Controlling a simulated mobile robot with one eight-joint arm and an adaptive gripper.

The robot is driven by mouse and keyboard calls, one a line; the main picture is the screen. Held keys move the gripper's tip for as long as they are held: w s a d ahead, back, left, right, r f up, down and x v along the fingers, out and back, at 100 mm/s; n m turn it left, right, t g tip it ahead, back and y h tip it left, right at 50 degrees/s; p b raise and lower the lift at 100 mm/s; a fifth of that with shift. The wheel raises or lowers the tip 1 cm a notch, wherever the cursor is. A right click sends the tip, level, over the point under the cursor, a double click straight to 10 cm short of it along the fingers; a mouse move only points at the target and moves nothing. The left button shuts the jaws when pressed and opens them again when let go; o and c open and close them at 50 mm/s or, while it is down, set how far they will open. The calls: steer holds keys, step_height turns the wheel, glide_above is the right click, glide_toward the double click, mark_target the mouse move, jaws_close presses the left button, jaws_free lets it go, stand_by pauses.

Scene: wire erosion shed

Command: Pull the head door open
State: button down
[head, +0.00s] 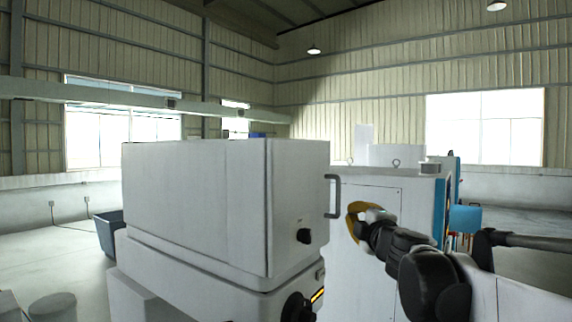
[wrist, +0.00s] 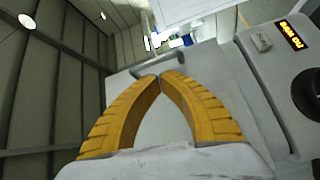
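The head door is on the large white box-shaped machine head (head: 225,205), and its panel looks closed in the head view. A grey bar handle (head: 334,197) stands out at the right edge of the box. My gripper (head: 352,218), with yellow fingers, is just right of the handle and slightly below it. In the wrist view my gripper (wrist: 159,77) has its two fingertips almost together, with no object seen between them. The grey handle (wrist: 157,62) shows just beyond the tips. Whether the tips touch it is hard to tell.
A white cabinet (head: 375,245) stands behind my gripper. A panel with a lit display (wrist: 292,35) is right in the wrist view. A dark bin (head: 108,232) stands at left on open floor.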

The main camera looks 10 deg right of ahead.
mark_target(326, 191)
steer(key=w+r+n+p, duration=0.1)
steer(key=w, duration=0.3)
steer(key=w+a+r+n+y+p, duration=0.1)
steer(key=w+p, duration=0.1)
steer(key=w, duration=0.2)
steer(key=w+r+n+y+p, duration=0.1)
steer(key=w+p, duration=0.1)
steer(key=w, duration=0.3)
steer(key=shift+a+r+n, duration=0.15)
steer(key=shift+a+n, duration=0.15)
steer(key=shift+a, duration=0.1)
steer(key=shift+s, duration=0.1)
